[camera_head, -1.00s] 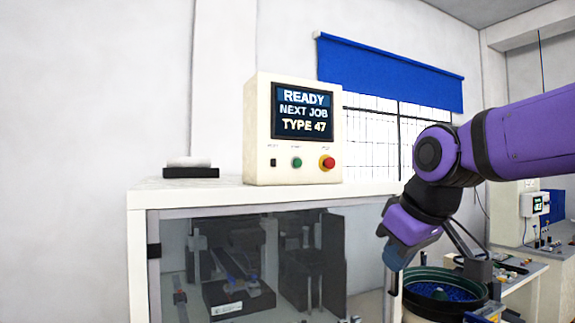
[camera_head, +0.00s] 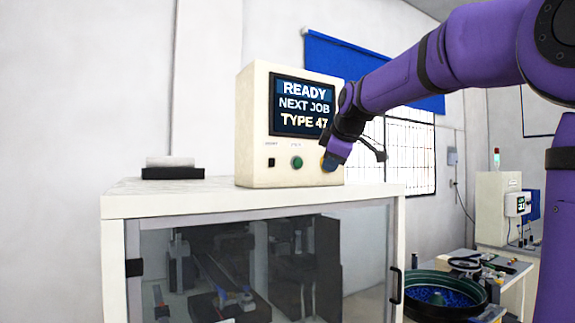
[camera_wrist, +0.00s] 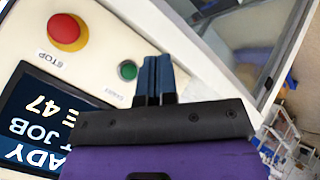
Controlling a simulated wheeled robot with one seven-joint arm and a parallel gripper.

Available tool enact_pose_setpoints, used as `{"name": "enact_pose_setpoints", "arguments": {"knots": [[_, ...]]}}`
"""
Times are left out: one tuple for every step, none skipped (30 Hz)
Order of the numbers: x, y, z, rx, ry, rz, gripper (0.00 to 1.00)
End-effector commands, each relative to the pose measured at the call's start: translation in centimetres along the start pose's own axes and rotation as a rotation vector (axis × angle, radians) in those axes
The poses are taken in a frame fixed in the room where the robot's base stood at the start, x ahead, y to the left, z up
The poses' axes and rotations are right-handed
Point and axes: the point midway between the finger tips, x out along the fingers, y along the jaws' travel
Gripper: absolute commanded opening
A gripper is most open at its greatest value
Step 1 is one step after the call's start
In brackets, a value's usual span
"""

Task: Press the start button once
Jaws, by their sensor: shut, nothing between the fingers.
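The cream control box (camera_head: 250,130) stands on the white cabinet top. Its screen (camera_head: 302,106) reads "READY NEXT JOB TYPE 47". The green start button (camera_head: 297,162) is on the panel below the screen, with a black switch (camera_head: 271,162) to its left. In the wrist view the green button (camera_wrist: 128,70) shows just beside my fingertips, and the red stop button (camera_wrist: 67,31) is farther left. My gripper (camera_head: 328,163) is shut and empty, in front of the right part of the panel, hiding the red button in the head view. Its blue fingers (camera_wrist: 155,76) are together; contact with the panel cannot be told.
The white cabinet (camera_head: 150,200) has a glass front with machinery behind it. A small black-and-white block (camera_head: 172,168) lies on its top at the left. A green bowl feeder (camera_head: 440,290) stands at the lower right.

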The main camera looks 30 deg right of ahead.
Motion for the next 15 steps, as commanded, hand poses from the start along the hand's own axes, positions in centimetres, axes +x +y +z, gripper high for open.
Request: {"name": "enact_pose_setpoints", "arguments": {"knots": [[0.13,0.57,0.00,-0.012,-0.002,0.007,0.00],[0.19,0.78,0.00,-0.019,-0.002,0.009,0.00],[0.24,0.97,0.00,-0.026,-0.003,0.011,0.00],[0.26,1.08,0.00,-0.030,-0.003,0.013,0.00],[0.27,1.15,0.00,-0.032,-0.003,0.014,0.00],[0.27,1.20,0.00,-0.033,-0.003,0.015,0.00],[0.26,1.22,0.00,-0.034,-0.003,0.015,0.00],[0.26,1.21,-0.01,-0.034,-0.003,0.015,0.00],[0.26,1.20,-0.01,-0.034,-0.003,0.015,0.00],[0.26,1.19,-0.01,-0.034,-0.003,0.015,0.00],[0.26,1.19,-0.01,-0.034,-0.003,0.015,0.00],[0.26,1.18,-0.01,-0.034,-0.003,0.014,0.00],[0.26,1.18,-0.01,-0.034,-0.003,0.014,0.00],[0.27,1.17,-0.02,-0.033,-0.003,0.014,0.00],[0.30,1.19,-0.04,-0.033,-0.003,0.014,0.00]]}}
